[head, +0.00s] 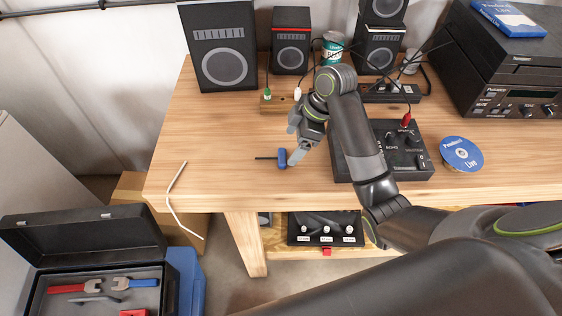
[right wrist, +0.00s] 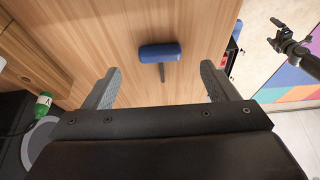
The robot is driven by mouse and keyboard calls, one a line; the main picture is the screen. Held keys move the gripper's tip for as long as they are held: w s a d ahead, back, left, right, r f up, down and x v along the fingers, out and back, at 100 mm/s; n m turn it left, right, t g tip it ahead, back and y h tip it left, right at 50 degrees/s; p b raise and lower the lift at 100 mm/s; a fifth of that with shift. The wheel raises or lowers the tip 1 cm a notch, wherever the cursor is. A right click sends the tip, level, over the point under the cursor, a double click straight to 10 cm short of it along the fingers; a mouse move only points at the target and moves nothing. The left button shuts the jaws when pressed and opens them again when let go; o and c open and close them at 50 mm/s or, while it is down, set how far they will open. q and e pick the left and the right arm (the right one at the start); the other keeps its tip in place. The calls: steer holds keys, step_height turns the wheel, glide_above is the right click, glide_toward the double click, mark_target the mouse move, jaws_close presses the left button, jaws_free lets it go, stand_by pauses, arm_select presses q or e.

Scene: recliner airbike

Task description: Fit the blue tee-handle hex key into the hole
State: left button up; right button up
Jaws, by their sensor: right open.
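The blue tee-handle hex key (head: 282,158) lies on the wooden table, with its thin dark shaft pointing left in the head view. In the right wrist view, its blue handle (right wrist: 160,52) is ahead of the gap between my fingers. My right gripper (head: 296,140) is open and empty, close to the handle and apparently above it. Both of its fingers (right wrist: 160,84) show in the wrist view. A small wooden block (head: 275,108) behind holds a green-handled tool (head: 267,95) and a white-topped one (head: 297,94). No empty hole can be made out.
A black control box (head: 410,160) stands right of the key, partly behind my arm. Speakers (head: 222,50) and a can (head: 333,48) line the back. The tabletop left of the key is clear.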

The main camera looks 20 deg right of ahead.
mark_target(282, 156)
steer(key=shift+a+f+b, duration=0.25)
steer(key=shift+f+b, duration=0.2)
steer(key=shift+f, duration=0.1)
steer(key=x, duration=0.4)
steer(key=shift+w+a+p, duration=0.15)
steer(key=shift+a+p, duration=0.1)
steer(key=shift+p, duration=0.1)
steer(key=c, duration=1.1)
steer(key=shift+o, duration=0.2)
steer(key=shift+r, duration=0.1)
